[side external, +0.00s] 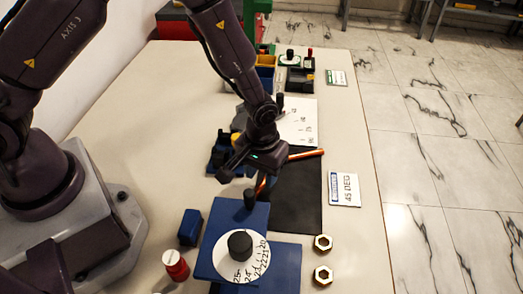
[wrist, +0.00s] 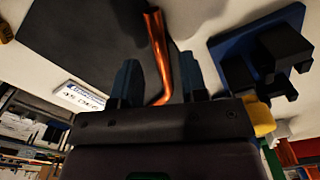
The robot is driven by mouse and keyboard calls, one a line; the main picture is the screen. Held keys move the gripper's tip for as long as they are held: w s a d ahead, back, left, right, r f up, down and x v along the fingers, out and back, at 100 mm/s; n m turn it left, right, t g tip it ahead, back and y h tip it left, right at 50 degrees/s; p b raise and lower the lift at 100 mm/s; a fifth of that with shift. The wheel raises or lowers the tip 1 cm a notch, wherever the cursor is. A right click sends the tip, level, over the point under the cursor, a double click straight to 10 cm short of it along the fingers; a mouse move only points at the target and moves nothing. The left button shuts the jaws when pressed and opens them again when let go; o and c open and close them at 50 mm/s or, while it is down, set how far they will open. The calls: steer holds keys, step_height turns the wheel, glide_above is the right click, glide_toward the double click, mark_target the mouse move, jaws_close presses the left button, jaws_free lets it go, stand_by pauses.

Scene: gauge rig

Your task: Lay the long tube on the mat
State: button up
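A copper tube (side external: 305,154) with a bend in it shows at the black mat (side external: 297,205), its right end near the mat's right edge. Its other part is partly hidden behind my gripper (side external: 262,180). In the wrist view the tube (wrist: 158,45) runs down between the two blue fingers of my gripper (wrist: 162,78), with visible gaps on both sides. The fingers are apart and look open. The mat (wrist: 85,35) lies behind the tube there. I cannot tell whether the tube touches the mat.
A blue block with a numbered dial (side external: 240,262) stands in front of the mat. A "45 DEG" card (side external: 344,189) lies right of it, with brass nuts (side external: 323,242) nearer. A blue fixture (side external: 222,150) is left of my gripper; bins (side external: 266,72) stand behind. The table's left part is clear.

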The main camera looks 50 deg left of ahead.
step_height(320, 180, up, 10)
step_height(320, 180, up, 15)
steer(key=m+t, duration=0.2)
steer(key=t, duration=0.1)
glide_above(261, 183)
steer(key=s+a, duration=0.5)
steer(key=a, duration=0.1)
steer(key=s+a+r+m+t, duration=0.2)
steer(key=s+a+r, duration=0.2)
steer(key=s+r, duration=0.3)
steer(key=s, duration=0.4)
steer(key=shift+s+a+t, duration=0.2)
steer(key=shift+t, duration=0.1)
